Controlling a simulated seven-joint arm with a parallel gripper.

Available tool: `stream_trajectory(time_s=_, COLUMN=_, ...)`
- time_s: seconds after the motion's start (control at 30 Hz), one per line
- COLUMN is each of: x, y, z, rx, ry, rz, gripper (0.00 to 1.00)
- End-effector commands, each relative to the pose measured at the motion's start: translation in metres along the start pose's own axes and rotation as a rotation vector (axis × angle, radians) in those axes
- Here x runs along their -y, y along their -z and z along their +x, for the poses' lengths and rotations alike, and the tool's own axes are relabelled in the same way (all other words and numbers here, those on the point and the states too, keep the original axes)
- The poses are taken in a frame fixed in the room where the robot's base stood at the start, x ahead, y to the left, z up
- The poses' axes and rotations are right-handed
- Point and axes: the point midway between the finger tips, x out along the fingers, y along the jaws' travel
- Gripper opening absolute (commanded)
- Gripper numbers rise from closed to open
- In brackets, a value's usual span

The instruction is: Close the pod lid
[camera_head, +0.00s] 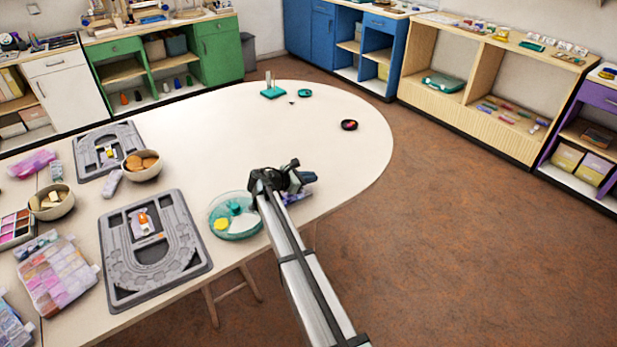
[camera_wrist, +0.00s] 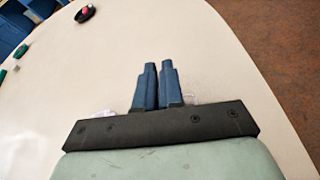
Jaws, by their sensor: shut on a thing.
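My gripper (camera_head: 290,178) is low over the right part of the table, near its front edge. In the wrist view its two fingers (camera_wrist: 158,68) are close together, with a narrow gap at the tips. A small purple, partly clear thing (camera_head: 297,197) shows at the gripper in the head view; its pale edges (camera_wrist: 190,98) show beside the fingers in the wrist view. Most of it is hidden, so I cannot tell whether it is the pod or its lid. A small round black thing with red inside (camera_head: 349,125) lies farther back; it also shows in the wrist view (camera_wrist: 84,14).
A grey bead board (camera_head: 118,285) lies farther left, with bowls and bead boxes. A teal stand (camera_head: 272,93) and a small teal thing (camera_head: 305,93) are at the back. The table's right end is mostly clear.

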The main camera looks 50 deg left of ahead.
Motion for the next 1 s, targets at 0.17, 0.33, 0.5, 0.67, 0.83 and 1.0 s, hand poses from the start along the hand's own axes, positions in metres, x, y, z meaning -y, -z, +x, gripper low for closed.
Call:
stream_trajectory(time_s=0.17, x=0.0021, y=0.0, z=0.0001, rx=0.0, ry=-0.018, rz=0.043, gripper=0.0)
stream_trajectory(time_s=0.33, x=0.0021, y=0.0, z=0.0002, rx=0.0, ry=-0.024, rz=0.059, gripper=0.0)
stream_trajectory(time_s=0.5, x=0.002, y=-0.0001, z=0.0003, rx=0.001, ry=-0.025, rz=0.06, gripper=0.0)
stream_trajectory(time_s=0.67, x=0.002, y=-0.0001, z=0.0003, rx=0.001, ry=-0.025, rz=0.059, gripper=0.0)
stream_trajectory(time_s=0.83, x=0.0019, y=-0.0001, z=0.0003, rx=0.001, ry=-0.025, rz=0.059, gripper=0.24)
stream_trajectory(time_s=1.0, x=0.002, y=-0.0002, z=0.0002, rx=0.001, ry=-0.025, rz=0.059, gripper=0.3)
